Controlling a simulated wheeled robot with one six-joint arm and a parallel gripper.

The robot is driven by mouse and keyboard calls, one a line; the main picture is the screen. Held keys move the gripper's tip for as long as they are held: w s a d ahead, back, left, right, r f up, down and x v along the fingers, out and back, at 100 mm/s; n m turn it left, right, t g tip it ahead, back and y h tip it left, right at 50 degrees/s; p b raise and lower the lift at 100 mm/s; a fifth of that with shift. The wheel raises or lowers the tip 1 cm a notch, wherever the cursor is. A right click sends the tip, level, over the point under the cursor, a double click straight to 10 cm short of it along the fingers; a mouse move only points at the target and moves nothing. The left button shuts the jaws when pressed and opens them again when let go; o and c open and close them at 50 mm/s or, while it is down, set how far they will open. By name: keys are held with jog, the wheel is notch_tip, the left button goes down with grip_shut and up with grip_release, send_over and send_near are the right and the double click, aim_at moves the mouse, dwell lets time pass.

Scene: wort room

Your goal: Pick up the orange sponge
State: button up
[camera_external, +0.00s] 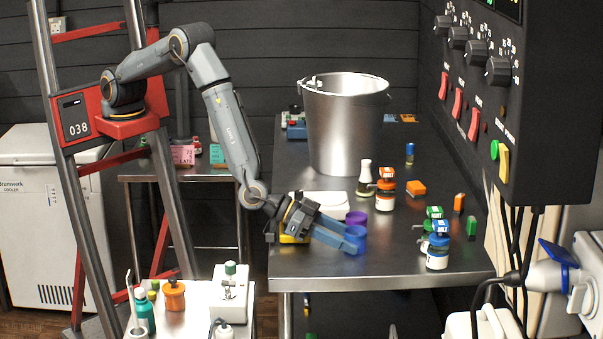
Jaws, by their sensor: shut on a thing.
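An orange block (416,188), which looks like the orange sponge, lies flat on the dark steel table (400,265), right of the middle. A second, smaller orange block (459,203) stands upright near the table's right edge. My gripper (353,239) is low over the front of the table, left of and nearer than both orange blocks, touching neither. Its blue fingers are shut on a small blue thing at their tips, which is hard to tell apart from the fingers. A purple round container (356,219) stands just behind the fingertips.
A large steel bucket (343,125) stands at the back. Bottles with orange (385,190) and blue (437,247) labels and a pale flask (365,178) stand around the orange blocks. A white dish (325,198) and a yellow thing (293,239) are near my gripper. A control panel (470,90) overhangs the right.

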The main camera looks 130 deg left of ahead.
jog(key=o, duration=1.1)
jog(key=shift+c, duration=0.2)
